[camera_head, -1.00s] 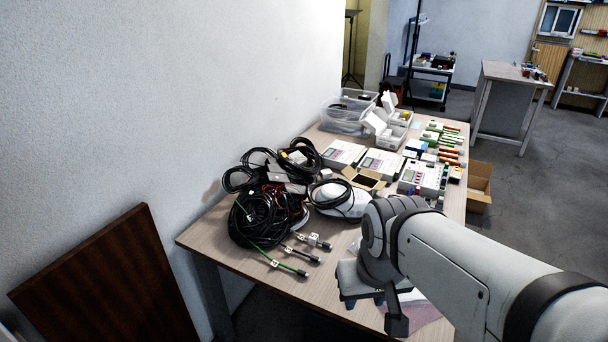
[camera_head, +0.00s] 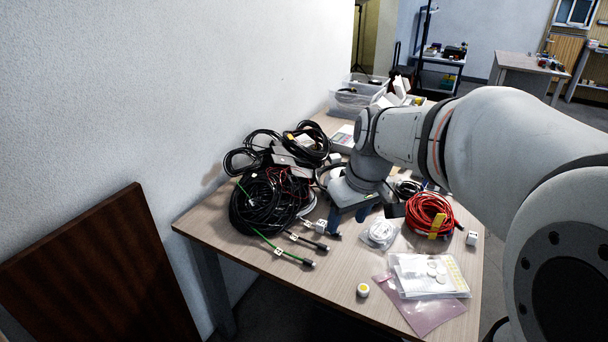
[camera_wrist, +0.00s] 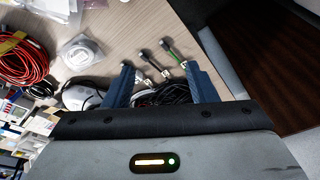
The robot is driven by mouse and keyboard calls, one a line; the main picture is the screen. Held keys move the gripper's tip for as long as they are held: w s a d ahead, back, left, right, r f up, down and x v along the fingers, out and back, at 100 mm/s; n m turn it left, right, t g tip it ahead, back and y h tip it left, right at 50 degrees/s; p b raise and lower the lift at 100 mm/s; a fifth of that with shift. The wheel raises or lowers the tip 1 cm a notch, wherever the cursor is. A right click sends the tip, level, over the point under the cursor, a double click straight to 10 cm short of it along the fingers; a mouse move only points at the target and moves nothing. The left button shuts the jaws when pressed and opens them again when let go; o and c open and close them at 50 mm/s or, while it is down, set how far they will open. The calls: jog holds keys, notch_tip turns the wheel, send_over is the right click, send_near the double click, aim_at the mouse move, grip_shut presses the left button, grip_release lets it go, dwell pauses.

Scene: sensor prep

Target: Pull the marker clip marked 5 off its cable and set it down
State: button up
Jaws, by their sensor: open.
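Several cable ends lie side by side on the wooden table near its left edge, each leaving a black cable bundle (camera_head: 262,203). A green cable carries a white marker clip (camera_head: 278,251). A dark cable beside it carries another white clip (camera_head: 293,237), and a third cable end with a pale block (camera_head: 321,226) lies nearest my gripper. The marks are too small to read, so I cannot tell which clip is 5. My gripper (camera_head: 348,222) is open and empty, just right of the cable ends. In the wrist view, its blue fingers (camera_wrist: 158,68) frame the cable ends from above.
Right of my gripper lie a white coil (camera_head: 381,232), a red cable coil (camera_head: 430,214) and plastic bags (camera_head: 428,276). A small round jar (camera_head: 363,290) stands near the front edge. The front left of the tabletop (camera_head: 255,268) is bare. The wall closes off the left side.

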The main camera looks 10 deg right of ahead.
aim_at(322, 222)
jog(key=w+d+f+n+b, duration=0.1)
jog(key=w+f+n+b, duration=0.1)
jog(key=w+f, duration=0.3)
jog(key=w+f+n+y+b, duration=0.1)
jog(key=w+f+b, duration=0.4)
jog(key=w, duration=0.5)
jog(key=w+d+f+n+y+b, duration=0.1)
jog(key=w+f+n+b, duration=0.2)
jog(key=w+f, duration=0.3)
jog(key=shift+w+d+f+n+b, duration=0.1)
jog(key=shift+w+d+n+b, duration=0.1)
jog(key=shift+w+b, duration=0.2)
jog(key=shift+w+d+n+b, duration=0.15)
jog(key=shift+w+n+b, duration=0.1)
jog(key=shift+w, duration=0.1)
jog(key=b+x, duration=0.1)
jog(key=x, duration=0.6)
jog(key=shift+w+a+f, duration=0.15)
jog(key=shift+a, duration=0.05)
jog(key=c, duration=1.1)
